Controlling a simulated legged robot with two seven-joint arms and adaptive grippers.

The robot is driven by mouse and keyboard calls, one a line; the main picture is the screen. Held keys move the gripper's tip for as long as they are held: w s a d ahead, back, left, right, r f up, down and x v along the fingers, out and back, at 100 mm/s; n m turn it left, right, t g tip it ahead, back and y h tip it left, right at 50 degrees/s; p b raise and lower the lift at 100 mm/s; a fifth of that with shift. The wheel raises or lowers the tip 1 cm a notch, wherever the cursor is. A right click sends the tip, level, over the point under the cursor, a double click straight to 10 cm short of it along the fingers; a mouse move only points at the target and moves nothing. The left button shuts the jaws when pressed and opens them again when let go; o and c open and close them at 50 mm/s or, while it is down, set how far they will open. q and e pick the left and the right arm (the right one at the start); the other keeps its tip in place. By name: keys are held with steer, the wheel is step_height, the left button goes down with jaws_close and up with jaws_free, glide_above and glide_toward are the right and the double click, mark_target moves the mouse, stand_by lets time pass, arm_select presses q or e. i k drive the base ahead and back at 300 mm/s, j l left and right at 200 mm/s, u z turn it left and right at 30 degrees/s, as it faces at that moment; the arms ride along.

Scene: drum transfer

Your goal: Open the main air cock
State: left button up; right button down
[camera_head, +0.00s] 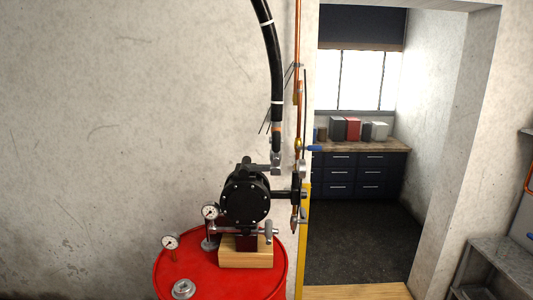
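A thin copper pipe (298,40) runs down the wall beside the doorway. A small brass valve (298,144) sits on this line, with a blue lever (314,148) sticking out to the right, roughly level. It looks like the main air cock, but it is small and I cannot make out its details. A black round pump (246,199) stands on a wooden block (246,258) on top of the red drum (215,277), below and left of the valve. Neither of my grippers is in view.
A thick black hose (274,60) hangs down to the pump. Two dial gauges (210,212) (170,242) and a grey cap (183,289) are on the drum. A yellow post (304,240) edges the doorway. A metal shelf (500,262) stands at the right.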

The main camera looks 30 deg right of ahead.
mark_target(309, 148)
steer(key=z, duration=1.25)
